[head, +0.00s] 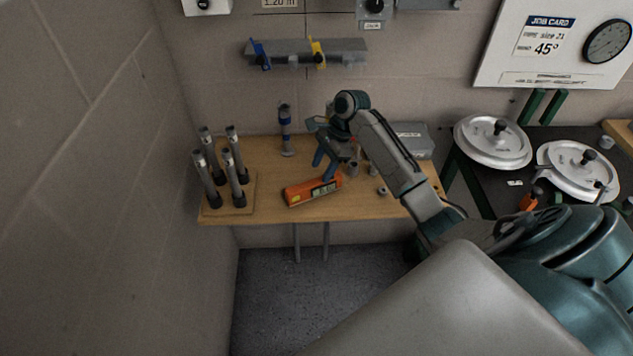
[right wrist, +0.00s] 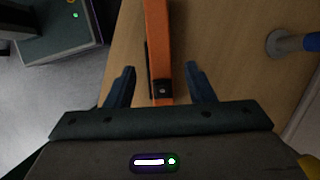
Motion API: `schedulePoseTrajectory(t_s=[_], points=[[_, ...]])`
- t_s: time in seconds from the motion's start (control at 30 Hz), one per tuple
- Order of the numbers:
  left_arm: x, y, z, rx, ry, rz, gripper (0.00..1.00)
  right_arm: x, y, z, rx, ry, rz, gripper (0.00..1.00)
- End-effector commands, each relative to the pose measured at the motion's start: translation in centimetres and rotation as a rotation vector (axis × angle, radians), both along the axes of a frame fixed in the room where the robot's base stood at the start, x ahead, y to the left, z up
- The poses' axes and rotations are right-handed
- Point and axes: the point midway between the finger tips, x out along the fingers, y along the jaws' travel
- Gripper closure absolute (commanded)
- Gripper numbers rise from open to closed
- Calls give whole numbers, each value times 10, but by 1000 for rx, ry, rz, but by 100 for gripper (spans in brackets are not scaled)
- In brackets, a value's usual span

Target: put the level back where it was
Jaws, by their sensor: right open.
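The orange level (head: 311,191), with a small display on its face, rests near the front of the wooden table. It also shows in the right wrist view (right wrist: 158,40) as an orange strip running up from between my fingers. My right gripper (head: 325,167) is open at the level's back side. In the right wrist view its two fingers (right wrist: 160,78) stand apart, one on each side of the level's end, with gaps on both sides. Whether anything touches is not clear. My left gripper is not in view.
A wooden stand (head: 240,207) with several dark upright posts is left of the level. A blue-banded post (head: 286,132) stands behind. Small grey cylinders and a grey box (head: 413,139) lie to the right. A wall rail (head: 290,52) holds blue and yellow tools.

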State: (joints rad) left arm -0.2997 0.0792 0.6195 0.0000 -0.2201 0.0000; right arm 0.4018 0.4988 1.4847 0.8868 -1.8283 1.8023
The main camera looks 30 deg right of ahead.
Motion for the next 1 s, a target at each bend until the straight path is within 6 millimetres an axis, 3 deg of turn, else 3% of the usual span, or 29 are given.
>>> schedulePoseTrajectory(t_s=[0.1, 0.3, 1.0], points=[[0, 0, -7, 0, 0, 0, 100, -1, -10, 21, -2, -3, 0, 51], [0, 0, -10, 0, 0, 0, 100, -2, -18, 42, 0, -2, -1, 51], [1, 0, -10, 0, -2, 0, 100, -3, -19, 46, 1, 0, 0, 51]])
